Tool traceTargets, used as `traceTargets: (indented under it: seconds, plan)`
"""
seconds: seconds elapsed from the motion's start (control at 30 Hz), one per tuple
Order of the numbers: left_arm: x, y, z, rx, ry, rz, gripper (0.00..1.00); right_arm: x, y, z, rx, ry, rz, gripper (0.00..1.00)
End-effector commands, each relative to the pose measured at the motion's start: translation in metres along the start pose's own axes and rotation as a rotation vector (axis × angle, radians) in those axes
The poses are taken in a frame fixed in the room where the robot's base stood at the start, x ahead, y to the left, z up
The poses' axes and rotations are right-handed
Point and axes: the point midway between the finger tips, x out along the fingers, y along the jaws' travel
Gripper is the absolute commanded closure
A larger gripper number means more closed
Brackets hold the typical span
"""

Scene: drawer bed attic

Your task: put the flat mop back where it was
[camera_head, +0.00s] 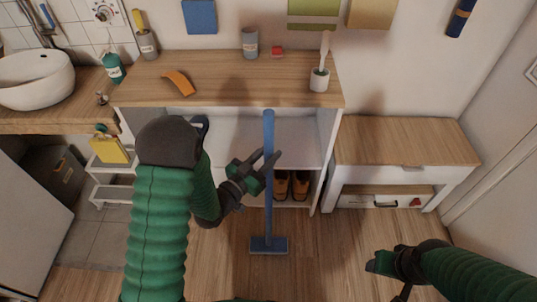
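The flat mop (268,210) has a long blue handle and a flat blue-grey head. It stands upright in front of the open shelf cabinet, its head low over or on the wood floor; I cannot tell if it touches. My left gripper (270,154) has its dark fingers around the upper-middle of the handle, one on each side, and appears shut on it. My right gripper (384,277) is at the lower right, empty, away from the mop, with its fingers apart.
The wooden-topped cabinet (215,86) carries an orange curved piece (179,82), a grey cup (250,42) and a brush in a holder (319,78). Brown shoes (299,185) sit on its lower shelf. A low drawer bench (405,142) stands to the right. The floor between is clear.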

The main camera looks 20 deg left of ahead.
Motion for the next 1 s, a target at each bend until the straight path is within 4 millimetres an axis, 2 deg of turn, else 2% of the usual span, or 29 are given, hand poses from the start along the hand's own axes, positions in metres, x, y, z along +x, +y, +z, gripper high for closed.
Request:
traceTargets:
  seconds: [0.03, 0.13, 0.47, 0.57, 0.87, 1.0]
  plan:
    - [0.000, 0.000, 0.000, 0.000, 0.000, 0.000, 0.62, 0.000, 0.000, 0.000, 0.000, 0.000, 0.000, 0.43]
    - [0.000, 0.000, 0.000, 0.000, 0.000, 0.000, 0.51, 0.000, 0.000, 0.000, 0.000, 0.000, 0.000, 0.43]
    - [-0.003, 0.000, 0.000, 0.000, 0.000, 0.000, 0.51, -0.001, 0.000, 0.000, 0.000, 0.000, 0.000, 0.43]
    - [-0.017, -0.001, -0.001, 0.000, -0.003, -0.002, 0.51, -0.003, 0.000, -0.001, 0.000, 0.000, 0.000, 0.43]
    - [-0.093, -0.001, 0.000, -0.003, -0.004, -0.003, 0.51, -0.010, 0.000, -0.002, 0.000, 0.000, 0.000, 0.43]
    - [-0.114, 0.000, -0.004, -0.003, -0.003, -0.001, 0.51, -0.027, 0.000, -0.006, 0.000, 0.000, 0.000, 0.43]
